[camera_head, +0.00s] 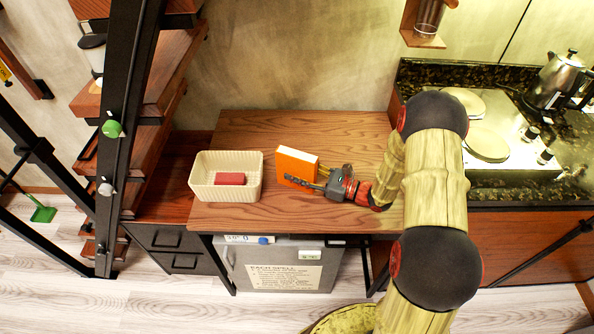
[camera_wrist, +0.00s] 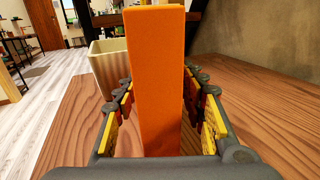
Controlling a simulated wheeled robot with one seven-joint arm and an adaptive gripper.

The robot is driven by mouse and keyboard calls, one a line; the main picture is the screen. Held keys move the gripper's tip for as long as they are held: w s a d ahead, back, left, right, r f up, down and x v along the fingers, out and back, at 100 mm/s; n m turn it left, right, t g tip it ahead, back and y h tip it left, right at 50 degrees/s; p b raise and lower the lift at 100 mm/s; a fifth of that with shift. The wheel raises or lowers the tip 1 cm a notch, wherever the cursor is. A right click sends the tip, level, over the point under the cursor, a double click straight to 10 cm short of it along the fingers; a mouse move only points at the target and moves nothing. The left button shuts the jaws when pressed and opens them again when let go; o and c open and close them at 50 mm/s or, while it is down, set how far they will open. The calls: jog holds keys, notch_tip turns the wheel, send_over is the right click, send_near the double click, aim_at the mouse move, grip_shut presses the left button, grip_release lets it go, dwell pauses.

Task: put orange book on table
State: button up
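The orange book (camera_head: 297,165) stands upright on the wooden table (camera_head: 340,130), near its middle. In the wrist view the orange book (camera_wrist: 155,80) fills the space between the fingers, its narrow side facing the camera. My gripper (camera_head: 307,178) comes in from the right, low over the table, with one finger on each side of the book. In the wrist view my gripper (camera_wrist: 160,100) is open, with gaps between the yellow finger pads and the book. The far fingertips are partly hidden by the book, so contact there cannot be seen.
A cream bin (camera_head: 226,190) holding a red block (camera_head: 229,179) stands on the table left of the book. A dark shelf frame (camera_head: 125,130) rises at the left. A counter with a stove (camera_head: 490,130) and a kettle (camera_head: 560,80) is at the right. The table's back is clear.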

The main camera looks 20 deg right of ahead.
aim_at(316, 176)
jog(key=shift+r, duration=0.2)
jog(key=p+v, duration=0.2)
jog(key=v, duration=0.5)
jog(key=shift+s+d+f+p, duration=0.1)
jog(key=shift+s+d+p, duration=0.1)
jog(key=shift+p, duration=0.1)
